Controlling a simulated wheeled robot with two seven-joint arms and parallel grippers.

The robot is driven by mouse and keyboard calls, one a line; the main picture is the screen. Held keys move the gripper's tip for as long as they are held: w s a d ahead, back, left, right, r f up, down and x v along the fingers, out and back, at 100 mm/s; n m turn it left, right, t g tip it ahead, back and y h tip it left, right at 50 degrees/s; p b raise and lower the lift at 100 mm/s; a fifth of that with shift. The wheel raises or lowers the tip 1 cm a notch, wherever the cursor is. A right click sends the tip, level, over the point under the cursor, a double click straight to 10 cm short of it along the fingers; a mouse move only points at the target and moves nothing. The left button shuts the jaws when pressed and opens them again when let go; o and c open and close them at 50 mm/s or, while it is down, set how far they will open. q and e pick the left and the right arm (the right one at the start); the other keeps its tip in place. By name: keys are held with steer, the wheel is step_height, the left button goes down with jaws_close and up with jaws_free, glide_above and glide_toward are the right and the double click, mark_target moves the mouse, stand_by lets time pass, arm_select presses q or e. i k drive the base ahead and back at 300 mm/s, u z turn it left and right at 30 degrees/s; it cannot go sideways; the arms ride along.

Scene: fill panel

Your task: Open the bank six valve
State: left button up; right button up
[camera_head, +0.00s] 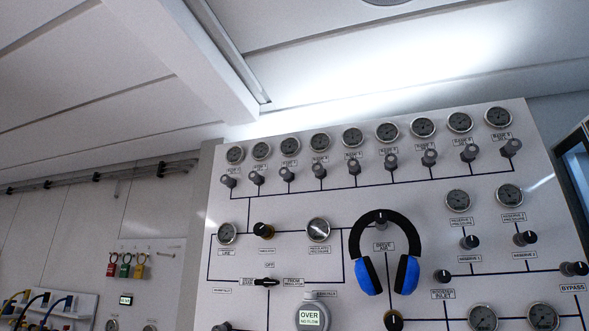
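A white valve panel (335,210) fills the middle and right of the head view, tilted in the picture. Along its top runs a row of round gauges with a row of small grey valve knobs below, joined by a black line. Small bank labels sit between them, too small to read with certainty. A grey knob (391,162) right of the row's middle, below a gauge (387,132), may be the bank six valve; its open or shut state cannot be told. Neither of my grippers is in view.
Blue and black headphones (409,275) hang on the panel's middle. A black selector knob (267,282) and an OVER display (311,317) are lower left of them. Reserve knobs (470,242) are to the right. Coloured padlocks (125,266) hang on the left wall.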

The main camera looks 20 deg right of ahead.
mark_target(391, 160)
steer(key=u, duration=0.65)
steer(key=i, duration=0.95)
steer(key=z, duration=1.2)
